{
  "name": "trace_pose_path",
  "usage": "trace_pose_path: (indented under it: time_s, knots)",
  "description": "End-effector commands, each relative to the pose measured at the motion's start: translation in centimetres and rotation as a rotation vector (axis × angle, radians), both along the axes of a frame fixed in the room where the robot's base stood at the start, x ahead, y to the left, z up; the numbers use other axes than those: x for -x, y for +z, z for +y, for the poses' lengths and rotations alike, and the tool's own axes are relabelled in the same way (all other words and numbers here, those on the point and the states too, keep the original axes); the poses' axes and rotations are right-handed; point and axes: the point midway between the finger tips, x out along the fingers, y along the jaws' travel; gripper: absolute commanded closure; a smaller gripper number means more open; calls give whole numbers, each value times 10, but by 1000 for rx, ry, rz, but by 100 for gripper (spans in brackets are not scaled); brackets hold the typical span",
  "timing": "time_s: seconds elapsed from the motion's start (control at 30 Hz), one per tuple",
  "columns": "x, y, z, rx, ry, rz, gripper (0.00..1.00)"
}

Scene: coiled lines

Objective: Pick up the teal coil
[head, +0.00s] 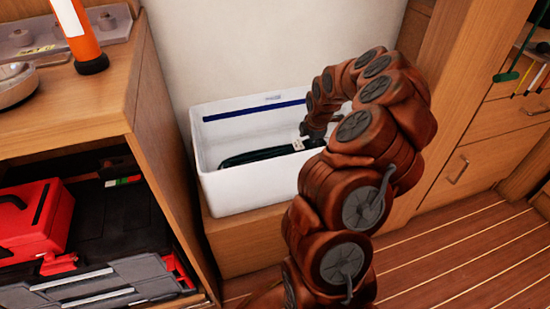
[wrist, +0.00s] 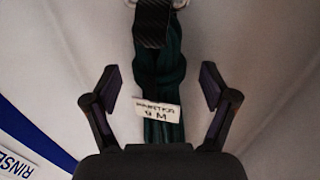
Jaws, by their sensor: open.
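The teal coil (wrist: 160,65) is a dark teal bundle of line with a black band near the top and a white tag (wrist: 158,108) reading "9 M". In the wrist view it runs between the two fingers of my open gripper (wrist: 160,100), with a gap on each side. In the head view the coil (head: 255,156) lies inside the white bin (head: 245,190). My gripper reaches into the bin at the coil's right end, where my arm hides part of it.
The bin has a blue stripe inside and stands on a wooden ledge (head: 245,243) against a pale wall. A wooden counter (head: 75,110) with an orange flashlight-like object (head: 78,30) is at left, above a red case (head: 30,225). Wooden drawers (head: 465,165) stand at right.

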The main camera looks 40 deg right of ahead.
Motion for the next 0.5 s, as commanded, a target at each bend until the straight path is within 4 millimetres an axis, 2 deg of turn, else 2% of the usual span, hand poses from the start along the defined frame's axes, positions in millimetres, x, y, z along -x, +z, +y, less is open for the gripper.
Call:
trace_pose_path:
  time_s: [0.03,0.1,0.33,0.5]
  knots:
    - [-1,-8,-1,-1,-1,1,16]
    - [-2,-11,-2,1,-1,0,16]
    - [-3,-10,-2,1,-1,-1,17]
    - [-3,-10,-2,1,-1,-1,35]
